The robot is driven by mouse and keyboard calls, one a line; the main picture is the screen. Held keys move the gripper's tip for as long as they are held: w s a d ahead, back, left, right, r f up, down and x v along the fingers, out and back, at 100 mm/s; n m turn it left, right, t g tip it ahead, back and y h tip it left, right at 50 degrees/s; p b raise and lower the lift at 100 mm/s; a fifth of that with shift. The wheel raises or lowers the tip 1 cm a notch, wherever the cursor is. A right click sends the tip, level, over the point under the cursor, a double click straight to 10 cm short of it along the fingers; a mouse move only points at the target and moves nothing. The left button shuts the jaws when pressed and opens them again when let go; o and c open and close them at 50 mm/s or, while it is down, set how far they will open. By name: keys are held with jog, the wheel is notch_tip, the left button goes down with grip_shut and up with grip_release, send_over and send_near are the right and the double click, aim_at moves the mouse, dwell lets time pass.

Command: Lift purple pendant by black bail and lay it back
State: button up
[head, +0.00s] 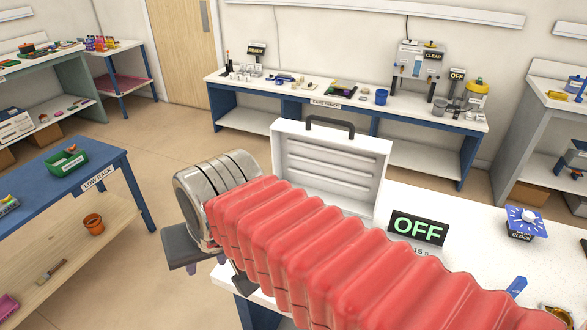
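I do not see the purple pendant or its black bail in this head view. The white kiln lid (330,165) with a black handle (330,124) stands open on the white table (478,215). My red ribbed arm sleeve crosses the front of the lid and hides whatever lies below it.
A black sign reading OFF (418,229) and a blue clock (526,222) stand on the table to the right. A blue low rack (75,165) is at the left. A long bench (300,90) lines the back wall. Open floor lies between.

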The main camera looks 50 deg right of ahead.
jog(key=w+d+r+m+g, duration=0.1)
jog(key=w+d+m, duration=0.1)
jog(key=d+m, duration=1.1)
jog(key=w+d+r+m+g+y, duration=0.1)
jog(key=w+d+m, duration=0.1)
jog(key=d+m, duration=1.1)
jog(key=shift+d+r+m, duration=0.35)
jog(key=shift+r+m, duration=0.05)
jog(key=shift+m, duration=0.8)
jog(key=shift+w, duration=0.15)
jog(key=x, duration=1.3)
jog(key=shift+w+a+f, duration=0.1)
jog(key=shift+a+f, duration=0.15)
jog(key=shift+f, duration=0.1)
jog(key=shift+c, duration=0.6)
grip_shut()
